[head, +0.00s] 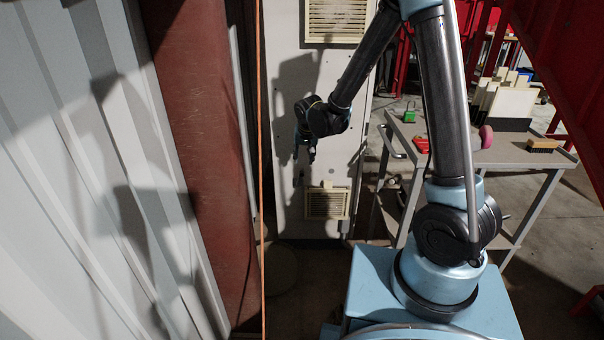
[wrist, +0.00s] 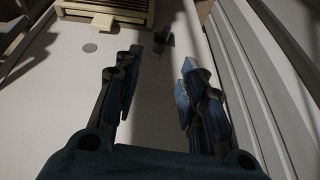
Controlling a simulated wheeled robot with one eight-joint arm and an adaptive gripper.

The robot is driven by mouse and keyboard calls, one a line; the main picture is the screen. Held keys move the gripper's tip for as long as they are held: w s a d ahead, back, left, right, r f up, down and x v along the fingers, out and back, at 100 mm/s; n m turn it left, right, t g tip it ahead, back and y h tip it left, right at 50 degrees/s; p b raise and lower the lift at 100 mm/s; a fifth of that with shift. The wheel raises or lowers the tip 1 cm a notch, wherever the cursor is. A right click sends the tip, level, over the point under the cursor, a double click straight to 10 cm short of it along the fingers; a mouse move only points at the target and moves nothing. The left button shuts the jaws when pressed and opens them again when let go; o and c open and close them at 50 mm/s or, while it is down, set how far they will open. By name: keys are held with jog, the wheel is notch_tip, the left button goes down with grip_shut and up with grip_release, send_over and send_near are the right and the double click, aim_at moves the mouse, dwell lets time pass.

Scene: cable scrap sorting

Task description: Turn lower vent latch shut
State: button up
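The lower vent (head: 327,204) is a cream slatted grille low on the pale cabinet panel; its edge also shows at the top left of the wrist view (wrist: 125,8). A small cream tab (wrist: 102,22) sits at the vent's edge. A small dark fitting (wrist: 166,40) stands on the panel beside the vent, and shows in the head view (head: 299,178). I cannot tell for sure which of these is the latch. My gripper (head: 305,156) is above and left of the vent in the head view. In the wrist view its fingers (wrist: 160,62) are apart with nothing between them.
An upper vent (head: 338,20) is higher on the panel. A ribbed grey wall (head: 90,170) and a red-brown column (head: 195,150) stand at the left. A grey workbench (head: 470,155) with brushes and blocks stands at the right.

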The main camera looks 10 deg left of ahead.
aim_at(302, 173)
jog(key=x, duration=1.1)
jog(key=shift+f, duration=0.15)
